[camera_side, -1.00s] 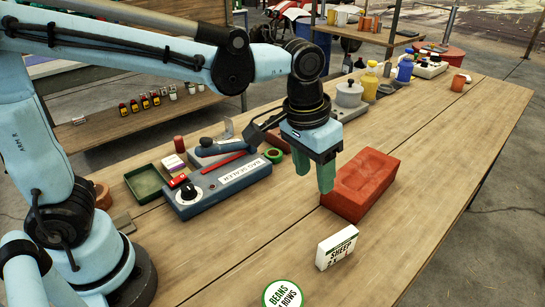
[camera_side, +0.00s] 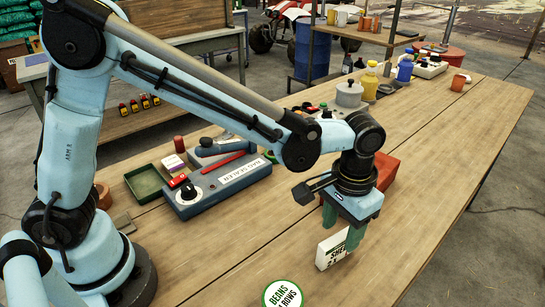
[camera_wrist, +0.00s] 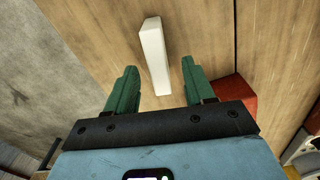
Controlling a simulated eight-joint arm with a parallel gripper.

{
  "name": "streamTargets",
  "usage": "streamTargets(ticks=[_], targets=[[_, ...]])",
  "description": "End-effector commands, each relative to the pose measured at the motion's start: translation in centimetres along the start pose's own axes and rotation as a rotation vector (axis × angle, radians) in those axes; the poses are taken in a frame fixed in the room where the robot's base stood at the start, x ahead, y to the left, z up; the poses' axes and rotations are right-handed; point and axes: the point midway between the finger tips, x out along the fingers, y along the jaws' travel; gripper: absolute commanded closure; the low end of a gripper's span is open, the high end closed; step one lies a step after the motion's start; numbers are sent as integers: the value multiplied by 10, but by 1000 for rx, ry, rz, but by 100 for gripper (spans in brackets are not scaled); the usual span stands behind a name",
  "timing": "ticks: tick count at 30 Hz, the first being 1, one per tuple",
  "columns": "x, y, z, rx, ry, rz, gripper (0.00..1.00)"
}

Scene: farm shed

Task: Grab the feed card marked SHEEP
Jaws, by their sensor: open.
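The feed card marked SHEEP (camera_side: 329,252) is a small white block with a green band, standing upright on the wooden table. In the wrist view its white top (camera_wrist: 155,55) lies ahead of and between the fingertips. My gripper (camera_side: 342,227), with green fingers, is over the card in the side view and partly covers its lettering. In the wrist view my gripper (camera_wrist: 159,75) is open, one finger on either side of the card's line, with nothing held. I cannot tell how far the fingertips are above the card.
A red brick-like block (camera_side: 386,170) lies just behind my gripper. A blue bag sealer (camera_side: 215,185) and a green tray (camera_side: 146,182) are to the left. A round BEANS sign (camera_side: 283,295) is at the front. The table right of the card is clear.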

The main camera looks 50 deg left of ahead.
Motion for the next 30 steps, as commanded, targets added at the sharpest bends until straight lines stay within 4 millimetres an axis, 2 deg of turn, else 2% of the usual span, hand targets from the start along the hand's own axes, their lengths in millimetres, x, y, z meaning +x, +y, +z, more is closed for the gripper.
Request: streamTargets(ticks=[5, 12, 15, 23, 26, 30], targets=[[12, 1, 0, 0, 0, 0, 47], [44, 3, -1, 0, 0, 0, 47], [52, 2, 0, 0, 0, 0, 47], [54, 2, 0, 0, 0, 0, 47], [54, 2, 0, 0, 0, 0, 59], [54, 2, 0, 0, 0, 0, 80]])
